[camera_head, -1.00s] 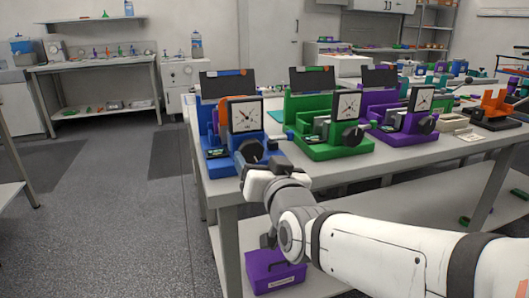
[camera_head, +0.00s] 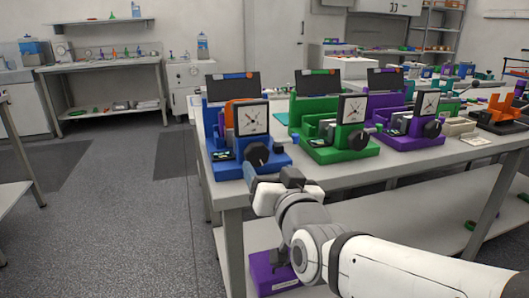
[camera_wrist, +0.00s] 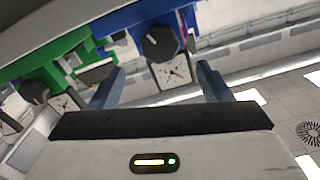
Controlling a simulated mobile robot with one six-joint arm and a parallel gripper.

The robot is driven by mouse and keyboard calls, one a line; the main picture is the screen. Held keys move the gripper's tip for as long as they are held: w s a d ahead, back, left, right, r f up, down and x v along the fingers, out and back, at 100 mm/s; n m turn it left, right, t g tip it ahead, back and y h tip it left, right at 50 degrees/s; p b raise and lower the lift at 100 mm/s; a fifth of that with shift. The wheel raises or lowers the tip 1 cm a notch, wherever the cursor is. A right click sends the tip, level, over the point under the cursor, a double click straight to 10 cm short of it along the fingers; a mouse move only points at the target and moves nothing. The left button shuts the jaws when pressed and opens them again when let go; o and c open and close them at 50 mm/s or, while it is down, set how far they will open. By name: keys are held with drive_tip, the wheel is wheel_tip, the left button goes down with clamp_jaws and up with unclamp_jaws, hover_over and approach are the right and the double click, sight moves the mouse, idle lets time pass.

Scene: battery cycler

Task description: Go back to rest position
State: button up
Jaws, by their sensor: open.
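My gripper shows in the wrist view (camera_wrist: 160,85), its two blue-grey fingers spread apart with nothing between them.
The cyclers stand on a grey table (camera_head: 228,192) with a lower shelf. A purple box (camera_head: 268,282) is beneath my wrist. An orange device (camera_head: 503,110) stands at the far right. Open floor (camera_head: 130,220) lies to the left; a workbench (camera_head: 95,66) stands behind it.

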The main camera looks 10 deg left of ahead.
drive_tip(key=s+d+r+m+g+h+p, duration=0.1)
drive_tip(key=d+r+g+h+p, duration=0.15)
drive_tip(key=d+p, duration=0.5)
drive_tip(key=d+r+g+h+p, duration=0.1)
drive_tip(key=d+g+h+p, duration=0.25)
drive_tip(key=d+p, duration=0.45)
drive_tip(key=s+d+r+m+g+h+p, duration=0.2)
drive_tip(key=s+d+g+p, duration=0.4)
drive_tip(key=s+d+p, duration=0.5)
drive_tip(key=shift+s+r+g+h+p, duration=0.35)
drive_tip(key=shift+r+h, duration=0.25)
drive_tip(key=shift+r, duration=0.35)
drive_tip(key=shift+c, duration=0.4)
